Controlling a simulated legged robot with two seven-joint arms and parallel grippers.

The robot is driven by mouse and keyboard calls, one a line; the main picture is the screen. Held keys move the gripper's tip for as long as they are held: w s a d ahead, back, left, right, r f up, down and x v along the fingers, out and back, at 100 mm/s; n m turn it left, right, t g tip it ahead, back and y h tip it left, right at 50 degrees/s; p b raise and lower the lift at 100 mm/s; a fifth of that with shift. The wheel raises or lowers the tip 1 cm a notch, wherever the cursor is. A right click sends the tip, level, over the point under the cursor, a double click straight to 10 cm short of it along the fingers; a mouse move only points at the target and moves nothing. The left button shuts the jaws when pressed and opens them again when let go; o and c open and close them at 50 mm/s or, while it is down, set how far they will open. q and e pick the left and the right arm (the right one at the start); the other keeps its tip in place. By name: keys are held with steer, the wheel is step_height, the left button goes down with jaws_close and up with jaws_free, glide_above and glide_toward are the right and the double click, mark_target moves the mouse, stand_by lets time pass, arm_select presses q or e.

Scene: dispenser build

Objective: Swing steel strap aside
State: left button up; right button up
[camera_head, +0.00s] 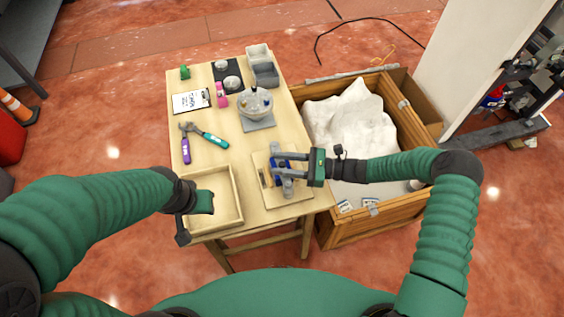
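A light wooden board (299,194) lies on the near right part of the table. A blue part (279,164) and a small grey metal piece (287,186) sit on it. I cannot clearly pick out the steel strap; my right gripper covers part of the board. My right gripper (276,165) reaches in from the right, low over the board. Its two fingers are apart, with the blue part showing between and under them. My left gripper (188,226) is over the left side of an empty wooden tray (238,192); its fingers are hard to make out.
The table (240,150) also bears a hammer (205,135), a purple-handled tool (186,150), a clipboard (191,101), a clear bowl (255,102) and grey bins (265,74). A wooden crate (340,235) with white material (347,120) stands close on the right, under my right arm.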

jaws_close()
steer(key=shift+r, duration=0.1)
stand_by(1.2)
